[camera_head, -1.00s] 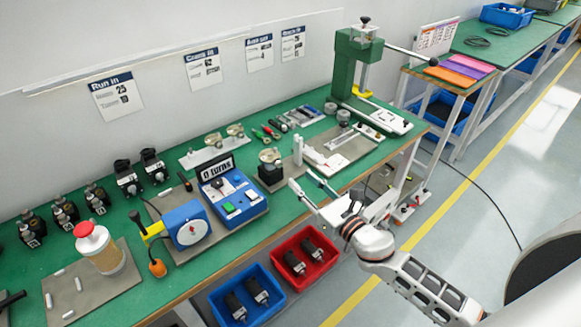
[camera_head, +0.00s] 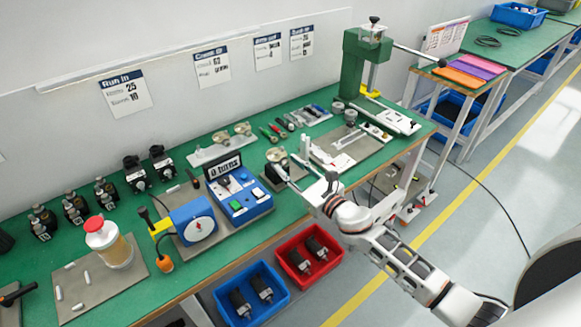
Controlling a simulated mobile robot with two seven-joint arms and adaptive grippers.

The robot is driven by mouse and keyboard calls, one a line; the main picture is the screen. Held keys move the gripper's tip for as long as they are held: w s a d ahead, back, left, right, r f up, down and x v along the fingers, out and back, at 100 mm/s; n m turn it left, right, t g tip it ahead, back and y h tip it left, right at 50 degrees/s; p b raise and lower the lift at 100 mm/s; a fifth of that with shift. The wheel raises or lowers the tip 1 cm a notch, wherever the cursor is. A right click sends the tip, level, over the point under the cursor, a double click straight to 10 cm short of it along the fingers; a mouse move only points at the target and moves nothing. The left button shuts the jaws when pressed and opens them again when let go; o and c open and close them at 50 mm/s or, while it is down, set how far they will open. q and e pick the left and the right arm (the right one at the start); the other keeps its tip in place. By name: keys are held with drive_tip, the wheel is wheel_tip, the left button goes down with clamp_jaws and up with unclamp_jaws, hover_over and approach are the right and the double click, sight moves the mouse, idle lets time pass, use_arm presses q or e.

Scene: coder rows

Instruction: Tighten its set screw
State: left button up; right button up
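A round metal-topped coder (camera_head: 276,155) sits on a dark block (camera_head: 276,177) near the bench's front edge, right of the blue control box (camera_head: 239,199), whose display reads "0 turns". My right gripper (camera_head: 291,169) reaches in from the right, its pale fingers apart and their tips beside the coder and block. It looks open; I cannot tell whether a finger touches. The set screw is too small to make out. Several small screwdriver-like tools (camera_head: 271,134) with coloured handles lie behind the block. My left gripper is out of view.
A blue dial gauge (camera_head: 193,223) with a yellow bracket stands left of the control box. A white post (camera_head: 304,145) and a grey plate (camera_head: 345,146) are close on the right. A green press (camera_head: 362,65) stands behind. Red (camera_head: 309,279) and blue bins (camera_head: 221,310) are below.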

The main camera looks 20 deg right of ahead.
clamp_jaws()
